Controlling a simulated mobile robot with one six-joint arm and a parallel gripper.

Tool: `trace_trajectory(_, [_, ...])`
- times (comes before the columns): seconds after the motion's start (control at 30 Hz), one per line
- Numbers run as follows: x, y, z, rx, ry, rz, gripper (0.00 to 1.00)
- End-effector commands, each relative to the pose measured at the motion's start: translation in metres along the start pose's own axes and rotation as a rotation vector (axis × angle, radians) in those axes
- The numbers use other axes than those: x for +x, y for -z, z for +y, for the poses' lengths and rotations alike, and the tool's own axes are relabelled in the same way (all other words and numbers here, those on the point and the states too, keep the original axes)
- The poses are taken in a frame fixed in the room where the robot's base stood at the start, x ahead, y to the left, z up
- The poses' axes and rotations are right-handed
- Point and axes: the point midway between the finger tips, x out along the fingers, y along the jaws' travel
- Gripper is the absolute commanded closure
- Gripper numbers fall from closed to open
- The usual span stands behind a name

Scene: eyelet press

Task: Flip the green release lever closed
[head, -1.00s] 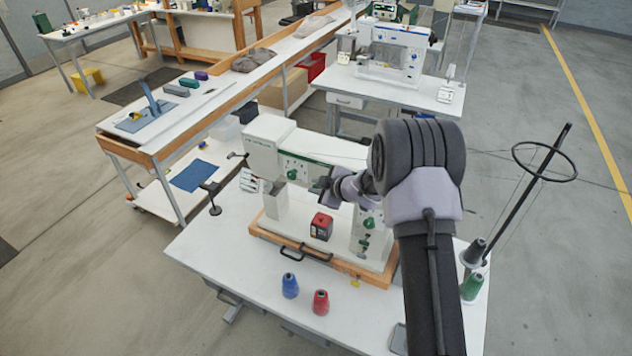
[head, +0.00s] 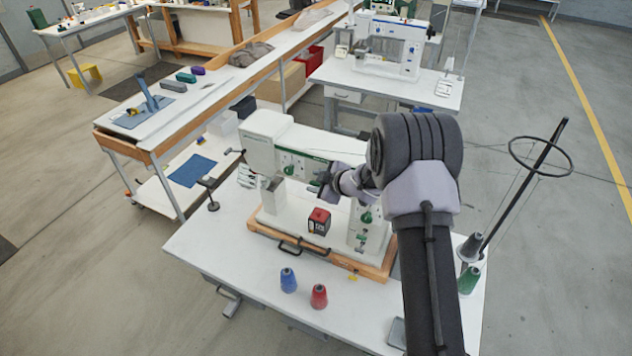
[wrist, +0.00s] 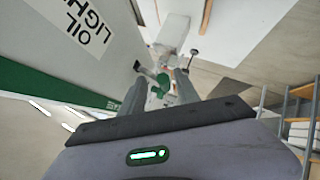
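The white eyelet press (head: 268,140) stands on a wood-edged base on the white table. A round green knob (head: 288,170) shows on its front, left of my gripper (head: 324,188). More green parts (head: 366,216) sit lower on its right column. In the wrist view a green lever-like part (wrist: 161,86) shows between and just past the fingertips of my gripper (wrist: 160,82). The fingers are apart, one on each side of it. I cannot tell whether they touch it. My arm hides part of the press's right side.
A red and black block (head: 319,222) sits on the press base. Blue (head: 288,281) and red (head: 319,296) thread cones stand in front. A thread stand (head: 520,195) rises at the right. The wrist view shows the press's labelled side (wrist: 60,60) close on the left.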

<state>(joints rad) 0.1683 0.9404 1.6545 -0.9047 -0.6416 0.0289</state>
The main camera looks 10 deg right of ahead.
Motion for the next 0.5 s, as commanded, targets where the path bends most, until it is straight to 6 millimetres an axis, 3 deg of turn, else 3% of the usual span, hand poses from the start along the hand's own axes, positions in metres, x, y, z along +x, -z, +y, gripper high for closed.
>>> trace_trajectory(0.13, [-0.004,0.001,0.001,-0.002,-0.001,0.001,0.62])
trace_trajectory(0.23, [-0.018,0.001,0.002,-0.002,-0.002,0.001,0.62])
trace_trajectory(0.5, [-0.095,0.0,0.002,0.0,-0.004,-0.001,0.62])
